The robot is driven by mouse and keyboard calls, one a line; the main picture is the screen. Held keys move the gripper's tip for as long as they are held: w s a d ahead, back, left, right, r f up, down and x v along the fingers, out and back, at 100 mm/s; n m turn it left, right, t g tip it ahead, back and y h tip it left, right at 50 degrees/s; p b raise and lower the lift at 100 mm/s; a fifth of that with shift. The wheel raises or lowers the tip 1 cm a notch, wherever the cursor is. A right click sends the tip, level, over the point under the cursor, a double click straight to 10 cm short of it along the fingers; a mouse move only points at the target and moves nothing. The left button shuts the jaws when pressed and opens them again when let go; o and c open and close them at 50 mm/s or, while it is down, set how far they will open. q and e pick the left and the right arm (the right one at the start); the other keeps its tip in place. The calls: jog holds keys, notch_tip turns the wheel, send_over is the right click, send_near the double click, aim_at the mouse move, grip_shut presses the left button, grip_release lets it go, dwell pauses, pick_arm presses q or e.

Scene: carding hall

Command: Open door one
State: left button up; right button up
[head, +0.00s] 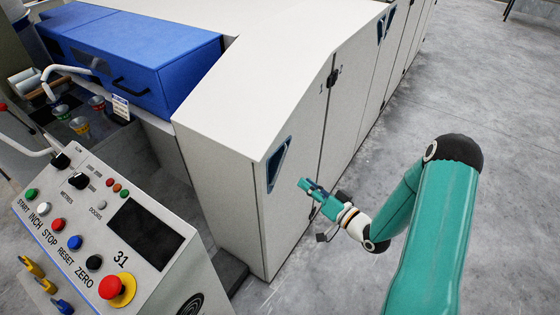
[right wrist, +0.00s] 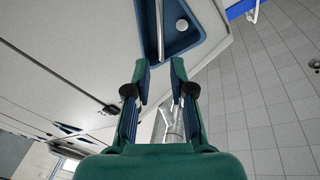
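Door one (head: 295,205) is the nearest light grey panel on the side of the long machine, and it looks closed. Its dark blue triangular recessed handle (head: 279,163) is near the panel's front edge. My right gripper (head: 303,184) is just outside the panel, to the right of the recess in the head view. In the right wrist view the two green fingers (right wrist: 162,66) are apart with nothing between them. The blue recess (right wrist: 183,38) with a thin metal bar (right wrist: 160,28) lies just beyond the fingertips. My left gripper is not in view.
More panels with a blue recess (head: 384,27) continue along the machine. A dark latch (head: 332,78) sits at the seam beside door one. A control console (head: 110,225) with buttons stands at the lower left. The grey floor (head: 490,90) at the right is clear.

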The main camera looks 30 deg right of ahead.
aim_at(280, 165)
jog(key=w+p, duration=0.1)
jog(key=w, duration=0.3)
jog(key=w+a, duration=0.1)
jog(key=w, duration=0.3)
jog(key=w+p, duration=0.1)
jog(key=w, duration=0.3)
jog(key=shift+a+p, duration=0.35)
jog(key=shift+a, duration=0.05)
grip_shut()
